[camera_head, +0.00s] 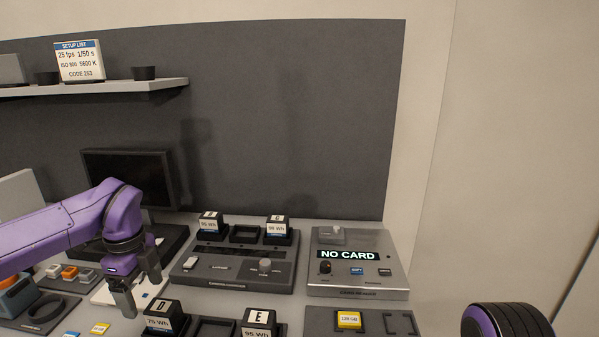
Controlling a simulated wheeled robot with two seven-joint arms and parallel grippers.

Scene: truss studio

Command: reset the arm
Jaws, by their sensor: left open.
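My left arm (65,228), purple with black joints, comes in from the left over the desk. Its left gripper (138,286) points down with its two dark fingers apart and nothing seen between them. It hangs over a white flat piece (103,293), to the left of a grey control panel (228,266). I cannot tell whether the fingertips touch the piece. A purple and black rounded part at the bottom right looks like my right arm (508,321); its gripper is out of view.
Batteries stand behind the panel (210,222) and in front of it (165,318). A card reader (358,265) reads "NO CARD". A tray holds a yellow card (349,319). A dark monitor (128,172) stands behind my arm. A shelf (90,87) holds a setup list (79,61).

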